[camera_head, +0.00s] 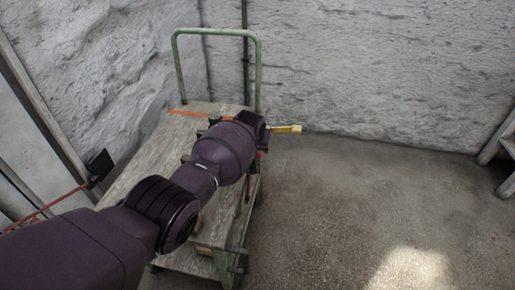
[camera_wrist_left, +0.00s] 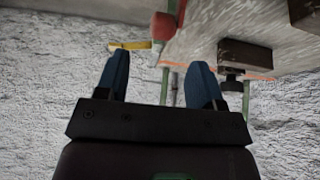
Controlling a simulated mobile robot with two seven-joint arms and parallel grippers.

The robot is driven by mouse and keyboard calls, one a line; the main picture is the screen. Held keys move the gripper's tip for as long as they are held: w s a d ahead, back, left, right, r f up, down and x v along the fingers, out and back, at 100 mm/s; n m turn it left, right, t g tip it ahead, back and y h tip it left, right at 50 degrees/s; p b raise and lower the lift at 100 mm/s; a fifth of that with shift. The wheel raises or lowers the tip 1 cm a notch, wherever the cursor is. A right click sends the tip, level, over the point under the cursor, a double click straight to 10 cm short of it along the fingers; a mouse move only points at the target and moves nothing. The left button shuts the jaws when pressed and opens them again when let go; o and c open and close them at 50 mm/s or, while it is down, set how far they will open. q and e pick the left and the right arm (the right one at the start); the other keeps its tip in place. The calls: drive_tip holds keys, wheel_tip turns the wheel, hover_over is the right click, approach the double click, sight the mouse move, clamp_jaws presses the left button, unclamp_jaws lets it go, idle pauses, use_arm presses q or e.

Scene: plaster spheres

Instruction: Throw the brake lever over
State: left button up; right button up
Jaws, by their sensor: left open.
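The brake lever's yellow end (camera_head: 285,129) sticks out to the right past the side of the cart (camera_head: 150,158) in the head view. In the left wrist view the yellow piece (camera_wrist_left: 131,45) lies beyond the tip of the left-hand finger, beside a red block (camera_wrist_left: 163,27). My left gripper (camera_wrist_left: 159,62) is open, its two blue fingers apart with nothing held between them. In the head view my left arm reaches over the cart and hides the gripper's fingers and most of the lever. I cannot tell whether a finger touches it. My right gripper is not in view.
The cart has a wooden deck and a green push handle (camera_head: 217,33) at its far end. Dark blocks (camera_wrist_left: 245,56) sit near the deck in the wrist view. Rough pale walls (camera_head: 370,65) stand behind and left. The floor (camera_head: 340,205) right of the cart is clear.

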use_arm(q)
drive_tip(key=shift+p+v, duration=0.4)
drive_tip(key=shift+v, duration=0.5)
